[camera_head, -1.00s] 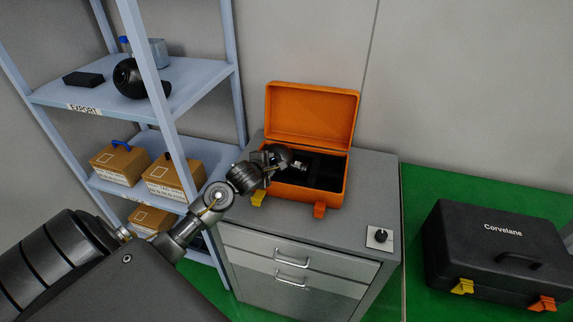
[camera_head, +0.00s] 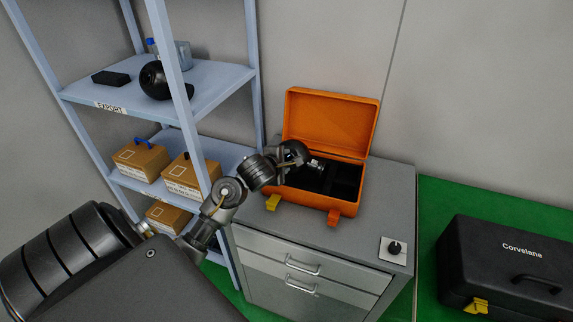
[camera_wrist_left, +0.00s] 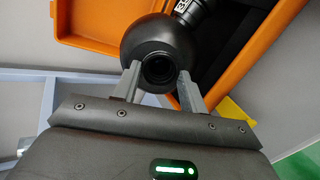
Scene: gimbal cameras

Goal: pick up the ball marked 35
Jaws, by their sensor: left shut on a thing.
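My left gripper (camera_head: 283,160) is shut on a dark, round ball (camera_head: 296,150) at the left part of the open orange case (camera_head: 340,205). In the left wrist view the ball (camera_wrist_left: 158,38) sits between the two grey fingers of the gripper (camera_wrist_left: 161,76), and a dark round opening in it faces my wrist. A black and silver cylindrical part (camera_wrist_left: 190,10) shows just beyond the ball. I cannot read a 35 on the ball. Whether the ball touches the case is unclear. My right gripper is not in view.
The case stands on a grey drawer cabinet (camera_head: 400,185) with a black knob (camera_head: 395,247) on top. A shelf rack (camera_head: 215,75) at left holds another dark ball (camera_head: 154,80) and cardboard boxes (camera_head: 140,160). A black case (camera_head: 505,265) lies at right on green.

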